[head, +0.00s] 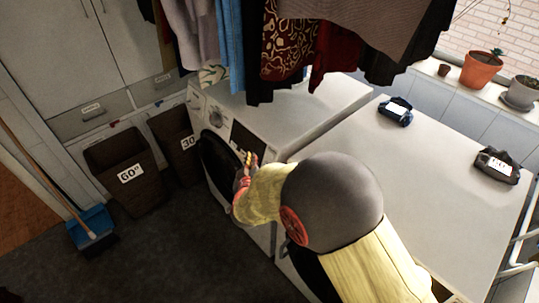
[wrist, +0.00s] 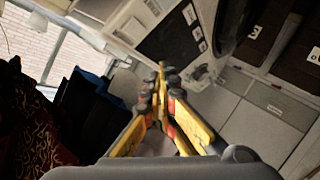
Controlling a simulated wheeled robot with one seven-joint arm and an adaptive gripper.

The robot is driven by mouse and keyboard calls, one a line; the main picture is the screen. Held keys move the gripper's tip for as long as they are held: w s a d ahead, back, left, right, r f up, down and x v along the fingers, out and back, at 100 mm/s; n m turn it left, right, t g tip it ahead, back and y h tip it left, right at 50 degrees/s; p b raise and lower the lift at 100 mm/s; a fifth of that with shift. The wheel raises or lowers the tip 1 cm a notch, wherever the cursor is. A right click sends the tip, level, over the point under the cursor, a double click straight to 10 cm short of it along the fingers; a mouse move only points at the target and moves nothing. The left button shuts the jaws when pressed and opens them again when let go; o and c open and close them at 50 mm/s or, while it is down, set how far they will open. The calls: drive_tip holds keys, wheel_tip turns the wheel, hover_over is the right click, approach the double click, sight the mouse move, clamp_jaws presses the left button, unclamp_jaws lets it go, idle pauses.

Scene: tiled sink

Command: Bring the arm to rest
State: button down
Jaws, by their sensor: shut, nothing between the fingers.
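My gripper (head: 249,158) is shut and empty, with yellow fingers. In the head view my yellow arm reaches from the lower right toward the left white washing machine (head: 310,115). The gripper shows in front of that machine's front; the exact gap cannot be told. In the wrist view the fingertips (wrist: 161,77) meet at the centre, with the machine's dark panel (wrist: 168,42) behind them. My arm hides part of the machine fronts.
Hanging clothes (head: 290,45) are above the left machine. Two laundry baskets (head: 125,190) (head: 172,135) stand left of it. A broom with a blue dustpan (head: 92,226) leans farther left. Two small dark items (head: 396,111) (head: 497,166) lie on the right white top (head: 430,150). The dark floor (head: 165,250) has free room.

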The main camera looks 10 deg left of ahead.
idle(0.4)
drive_tip(key=s+a+f+m+g+y, duration=0.1)
drive_tip(key=s+a+f+g+y, duration=0.15)
drive_tip(key=s+f+g, duration=0.55)
drive_tip(key=s+d+g, duration=0.2)
drive_tip(key=s, duration=0.7)
drive_tip(key=s+d+r+m+h, duration=0.1)
drive_tip(key=s+d+r+m, duration=0.1)
drive_tip(key=s+d+r, duration=0.3)
drive_tip(key=s+d+r+m+h, duration=0.2)
drive_tip(key=s+d+r, duration=0.4)
drive_tip(key=d+r, duration=0.7)
drive_tip(key=s+d+r+m+t+h, duration=0.1)
drive_tip(key=s+d+r+m, duration=0.2)
drive_tip(key=d, duration=1.2)
drive_tip(key=v, duration=0.6)
drive_tip(key=shift+r, duration=0.25)
drive_tip(key=c, duration=2.5)
unclamp_jaws()
drive_tip(key=shift+s, duration=0.15)
